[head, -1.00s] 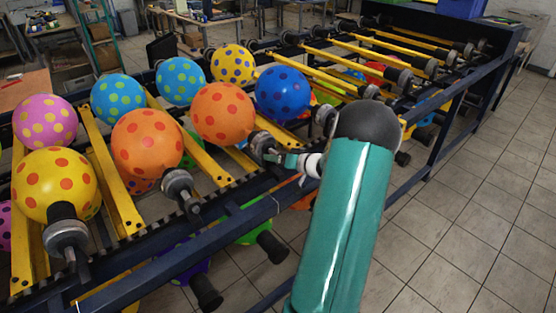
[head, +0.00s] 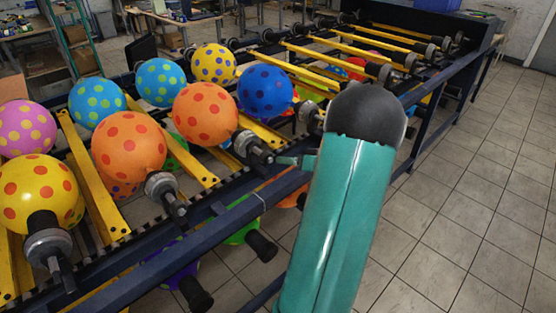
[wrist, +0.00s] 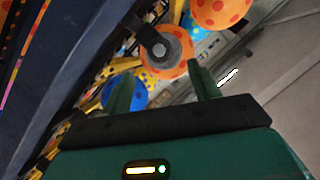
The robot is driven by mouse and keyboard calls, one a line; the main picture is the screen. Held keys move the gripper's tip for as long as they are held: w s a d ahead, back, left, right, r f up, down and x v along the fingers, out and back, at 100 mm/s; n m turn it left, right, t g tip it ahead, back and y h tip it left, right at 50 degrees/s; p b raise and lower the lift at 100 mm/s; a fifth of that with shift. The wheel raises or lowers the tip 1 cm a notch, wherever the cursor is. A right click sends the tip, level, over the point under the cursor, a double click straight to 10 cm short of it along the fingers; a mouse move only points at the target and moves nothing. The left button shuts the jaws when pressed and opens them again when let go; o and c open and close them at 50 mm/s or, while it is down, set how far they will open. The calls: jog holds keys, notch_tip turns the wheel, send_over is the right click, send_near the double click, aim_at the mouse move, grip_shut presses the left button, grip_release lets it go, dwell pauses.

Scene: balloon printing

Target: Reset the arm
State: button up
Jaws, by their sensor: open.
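My teal arm with its dark rounded joint rises at the lower right of the head view and hides most of my gripper. One green fingertip of my gripper (head: 292,160) shows left of the arm, near the machine's side rail. In the wrist view my gripper (wrist: 160,85) has its two green fingers spread apart with nothing held between them. Beyond them are an orange spotted balloon (wrist: 163,62) on a dark nozzle and a blue balloon (wrist: 128,92) partly hidden by the left finger.
The balloon machine (head: 240,210) with yellow bars runs diagonally from lower left to upper right. Several spotted balloons sit on it, including a yellow one (head: 38,190) and a blue one (head: 265,91). The tiled floor (head: 470,200) at right is clear.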

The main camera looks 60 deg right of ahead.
jog(key=shift+v, duration=0.8)
